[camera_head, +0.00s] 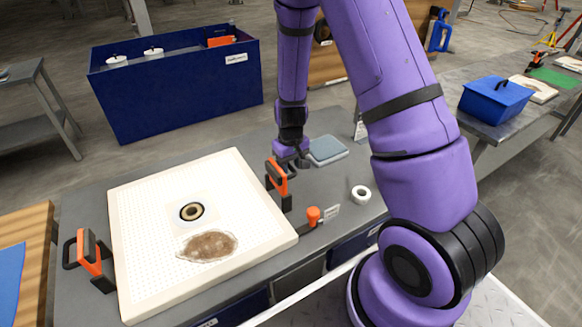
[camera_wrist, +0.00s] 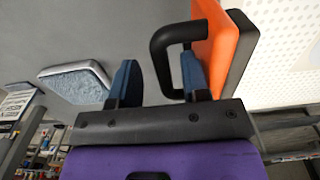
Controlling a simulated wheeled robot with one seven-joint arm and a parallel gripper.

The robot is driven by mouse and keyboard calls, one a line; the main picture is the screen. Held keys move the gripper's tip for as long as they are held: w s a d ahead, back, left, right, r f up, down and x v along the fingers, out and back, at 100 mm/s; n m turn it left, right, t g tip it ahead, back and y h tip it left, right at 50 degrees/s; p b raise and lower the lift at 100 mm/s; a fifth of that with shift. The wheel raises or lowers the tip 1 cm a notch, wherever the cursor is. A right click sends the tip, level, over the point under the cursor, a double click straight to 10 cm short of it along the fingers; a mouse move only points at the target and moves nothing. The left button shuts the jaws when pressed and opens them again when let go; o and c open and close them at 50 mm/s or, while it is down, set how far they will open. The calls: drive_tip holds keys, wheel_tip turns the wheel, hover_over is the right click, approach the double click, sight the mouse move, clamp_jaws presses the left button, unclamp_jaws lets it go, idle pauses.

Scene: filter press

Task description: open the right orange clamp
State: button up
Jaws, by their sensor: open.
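The right orange clamp (camera_head: 278,180) stands at the right edge of the white perforated plate (camera_head: 140,215), with its orange part upright. My gripper (camera_head: 293,160) is just behind it in the head view, partly hidden by it. In the wrist view, my gripper (camera_wrist: 158,68) is open, with two blue fingers apart. The clamp's black loop handle (camera_wrist: 160,55) shows between the fingers, and the right finger overlaps the loop's opening. The clamp's orange body (camera_wrist: 212,40) is to the right. I cannot tell whether the fingers touch the handle.
A second orange clamp (camera_head: 88,255) is at the plate's left edge. An orange knob (camera_head: 313,216) and a white tape roll (camera_head: 361,194) are on the grey table near the right clamp. A blue-grey pad (camera_head: 327,150) lies behind my gripper. A dark blue bin (camera_head: 180,85) stands behind.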

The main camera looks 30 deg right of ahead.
drive_tip(key=shift+r, duration=3.5)
drive_tip(key=shift+r, duration=0.1)
